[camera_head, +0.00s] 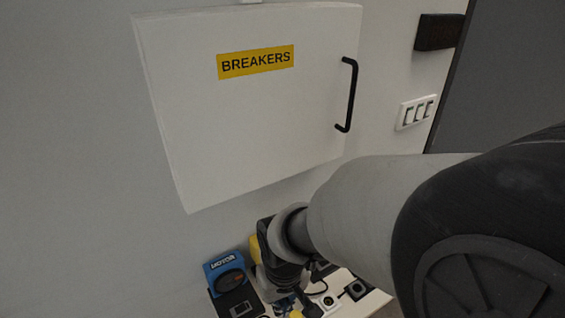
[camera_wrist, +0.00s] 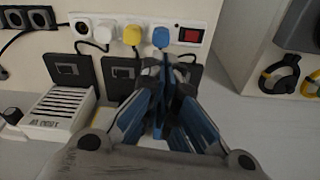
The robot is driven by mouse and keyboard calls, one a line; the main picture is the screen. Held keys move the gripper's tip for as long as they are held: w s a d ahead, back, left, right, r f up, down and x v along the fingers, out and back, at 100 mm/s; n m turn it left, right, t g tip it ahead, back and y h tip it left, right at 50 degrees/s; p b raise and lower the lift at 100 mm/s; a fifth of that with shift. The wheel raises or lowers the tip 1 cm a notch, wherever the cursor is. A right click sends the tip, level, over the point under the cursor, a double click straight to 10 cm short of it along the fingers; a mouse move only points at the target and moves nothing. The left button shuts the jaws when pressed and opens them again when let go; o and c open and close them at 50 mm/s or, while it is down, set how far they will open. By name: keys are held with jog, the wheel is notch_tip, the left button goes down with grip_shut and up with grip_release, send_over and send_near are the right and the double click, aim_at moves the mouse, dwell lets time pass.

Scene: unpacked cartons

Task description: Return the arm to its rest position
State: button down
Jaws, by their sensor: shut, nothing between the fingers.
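My gripper (camera_wrist: 165,78) is shut and empty in the wrist view, its blue and dark fingers close together. Its tips appear just in front of a white power strip (camera_wrist: 115,24), near the blue plug (camera_wrist: 161,38); I cannot tell whether they touch anything. In the head view my arm reaches from the right edge down to the low centre, over a pale surface crowded with devices. There my gripper is mostly hidden behind the wrist.
A white cabinet (camera_head: 200,110) labelled BREAKERS hangs above my arm, its door shut. A blue MOTOR device (camera_head: 224,263) stands left of my wrist. The strip carries white, yellow and blue plugs and a red switch (camera_wrist: 190,36). A vented white box (camera_wrist: 60,112) sits at left.

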jog(key=s+d+r+m+t, duration=0.3)
jog(key=s+d+r+m, duration=0.1)
jog(key=s+d+r, duration=0.7)
jog(key=d+r, duration=0.3)
jog(key=r, duration=0.1)
jog(key=shift+d+r+m+t+h, duration=0.3)
jog(key=shift+d, duration=0.1)
